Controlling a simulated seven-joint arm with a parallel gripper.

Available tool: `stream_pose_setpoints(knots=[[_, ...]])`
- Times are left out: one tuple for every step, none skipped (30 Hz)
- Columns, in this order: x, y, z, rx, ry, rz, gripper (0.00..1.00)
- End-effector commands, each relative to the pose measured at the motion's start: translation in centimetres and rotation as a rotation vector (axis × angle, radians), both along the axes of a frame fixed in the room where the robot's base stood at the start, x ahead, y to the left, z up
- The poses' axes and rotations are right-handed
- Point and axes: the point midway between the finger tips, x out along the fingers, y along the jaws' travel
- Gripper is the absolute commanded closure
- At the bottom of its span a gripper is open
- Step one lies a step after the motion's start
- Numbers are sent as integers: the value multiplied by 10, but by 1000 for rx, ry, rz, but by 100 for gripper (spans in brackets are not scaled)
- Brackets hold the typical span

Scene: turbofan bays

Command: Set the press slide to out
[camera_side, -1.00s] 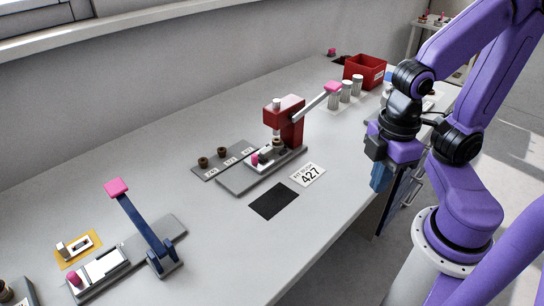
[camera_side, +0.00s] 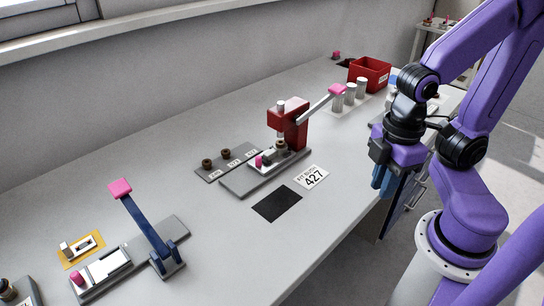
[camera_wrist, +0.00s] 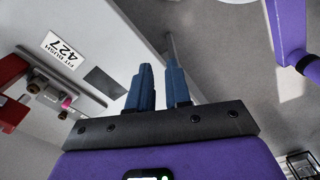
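The red press (camera_side: 288,120) stands on a grey base plate on the bench, its pink-tipped lever reaching up to the right. The press slide, with a pink knob (camera_side: 259,161), sits low on that base, knob toward the lower left; its inner end is close to the ram and its exact position is hard to tell. In the wrist view, the knob (camera_wrist: 66,102) and part of the red press (camera_wrist: 12,90) show at the left. My gripper (camera_side: 382,180) hangs beyond the bench's right edge, well apart from the press. Its blue fingers (camera_wrist: 160,85) are apart and empty.
A card marked 427 (camera_side: 312,177) and a black mat (camera_side: 277,204) lie in front of the press. A rack with dark bushings (camera_side: 225,162) is behind it. A blue-levered device (camera_side: 148,225) stands at left; a red bin (camera_side: 369,74) and pale cylinders (camera_side: 350,93) stand at the back right.

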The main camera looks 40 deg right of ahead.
Motion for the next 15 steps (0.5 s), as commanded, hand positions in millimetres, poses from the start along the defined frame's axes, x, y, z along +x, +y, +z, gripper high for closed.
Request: stream_pose_setpoints(knots=[[3, 2, 1, -2, -1, 5, 64], [5, 3, 2, -5, -3, 11, 54], [11, 6, 3, -10, -7, 22, 54], [16, 10, 4, -14, -11, 35, 54], [23, 13, 6, -21, -15, 50, 54], [34, 19, 9, -32, -22, 76, 54], [44, 24, 11, -43, -26, 96, 54], [54, 29, 13, -53, -32, 121, 54], [69, 35, 16, -70, -38, 154, 54], [80, 40, 18, -83, -42, 179, 54], [92, 44, 19, -96, -48, 205, 54], [107, 50, 22, -114, -51, 238, 54], [119, 54, 23, -128, -55, 264, 54], [131, 57, 24, -142, -56, 288, 54], [147, 61, 26, -161, -59, 321, 54]])
